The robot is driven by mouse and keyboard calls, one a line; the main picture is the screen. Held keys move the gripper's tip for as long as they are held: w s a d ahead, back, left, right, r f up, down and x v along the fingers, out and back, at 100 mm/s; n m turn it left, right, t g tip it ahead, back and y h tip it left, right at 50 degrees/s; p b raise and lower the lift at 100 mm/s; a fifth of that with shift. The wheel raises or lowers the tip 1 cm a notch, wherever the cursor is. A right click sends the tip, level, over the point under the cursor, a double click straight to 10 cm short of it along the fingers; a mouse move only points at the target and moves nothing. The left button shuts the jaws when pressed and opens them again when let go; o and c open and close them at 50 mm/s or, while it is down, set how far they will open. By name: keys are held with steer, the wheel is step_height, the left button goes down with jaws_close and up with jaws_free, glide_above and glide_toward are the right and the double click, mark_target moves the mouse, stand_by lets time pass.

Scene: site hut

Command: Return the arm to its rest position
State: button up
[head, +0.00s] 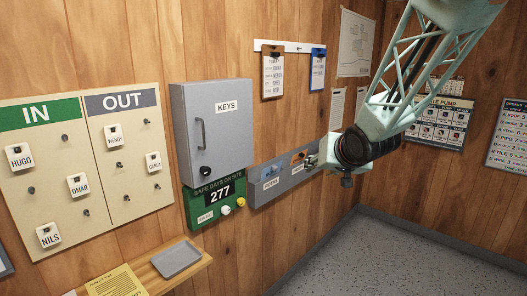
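My arm reaches in from the top right, with its pale green lattice link angled down toward the wall. My gripper (311,162) is at the left end of the dark wrist, in front of or close to the right end of a grey wall panel (258,189). The fingers are small and partly hidden, so I cannot tell whether they are open, shut or touching the panel. I see nothing clearly held.
A grey KEYS cabinet (225,110) is shut, above a green counter board (197,217) reading 277. Left is an IN/OUT board (75,210) with name tags. A shelf (195,264) bears a grey tray (177,258). Clipboards (272,75) hang above. The floor (370,265) at right is clear.

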steer(key=s+d+r+g+h, duration=0.1)
steer(key=s+d+r, duration=0.1)
steer(key=s, duration=0.4)
steer(key=s+d+r+g+h, duration=0.1)
steer(key=s+d+r, duration=0.1)
steer(key=s, duration=0.4)
steer(key=s+a+n+g, duration=0.1)
steer(key=s+g, duration=0.4)
steer(key=s, duration=3.8)
steer(key=shift+s+a+y, duration=0.15)
steer(key=shift+a+y, duration=0.15)
steer(key=shift+a, duration=0.05)
